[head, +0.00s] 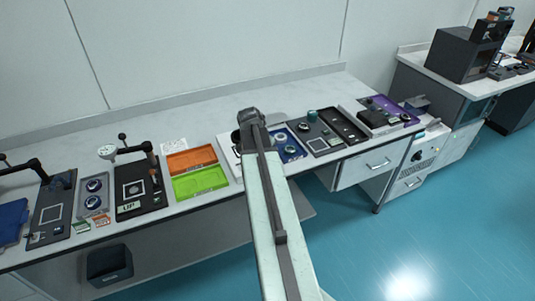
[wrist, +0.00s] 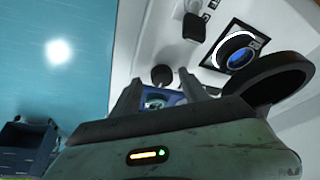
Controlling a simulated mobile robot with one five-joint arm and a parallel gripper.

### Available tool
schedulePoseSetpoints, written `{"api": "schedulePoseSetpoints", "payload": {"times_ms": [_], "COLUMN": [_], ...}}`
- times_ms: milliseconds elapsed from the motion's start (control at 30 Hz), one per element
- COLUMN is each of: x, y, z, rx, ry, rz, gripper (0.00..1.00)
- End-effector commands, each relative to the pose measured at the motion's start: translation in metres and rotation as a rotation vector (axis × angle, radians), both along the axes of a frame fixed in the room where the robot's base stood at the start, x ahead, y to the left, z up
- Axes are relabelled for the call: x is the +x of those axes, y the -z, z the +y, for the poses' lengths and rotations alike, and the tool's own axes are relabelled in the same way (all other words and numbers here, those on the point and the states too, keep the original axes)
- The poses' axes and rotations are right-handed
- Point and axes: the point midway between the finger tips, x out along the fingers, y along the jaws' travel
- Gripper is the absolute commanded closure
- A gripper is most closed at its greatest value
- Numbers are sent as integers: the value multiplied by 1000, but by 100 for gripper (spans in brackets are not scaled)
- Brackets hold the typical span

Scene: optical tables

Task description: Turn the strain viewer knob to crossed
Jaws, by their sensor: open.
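In the wrist view my gripper (wrist: 160,88) has its two dark fingers apart, with nothing held between them. A small black round knob (wrist: 161,74) shows just beyond the fingers, near the left one. A blue-framed part with a round lens (wrist: 156,101) shows low between the fingers. A black-framed unit with a blue round lens in a white ring (wrist: 235,52) lies up and to the right. I cannot tell for sure which of these belongs to the strain viewer or where its knob points. In the head view my gripper (head: 251,118) is over the bench, its fingertips unclear.
A large dark disc (wrist: 280,83) stands close on the right in the wrist view. In the head view, orange (head: 192,160) and green (head: 200,181) trays lie left of my arm. A blue tray with round parts (head: 288,147) lies right of it. The rear bench strip is clear.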

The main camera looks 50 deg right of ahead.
Motion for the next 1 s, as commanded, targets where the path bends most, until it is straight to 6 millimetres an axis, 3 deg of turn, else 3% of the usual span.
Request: {"api": "schedulePoseSetpoints", "payload": {"times_ms": [200, 367, 900, 1000], "x": [-5, -8, -8, 5], "y": [-44, -66, -65, -65], "z": [15, 24, 27, 42], "rx": [0, -1, 0, 0], "ry": [-1, 0, 1, -31], "rz": [2, 3, 2, 2], "gripper": [48, 48, 48, 48]}}
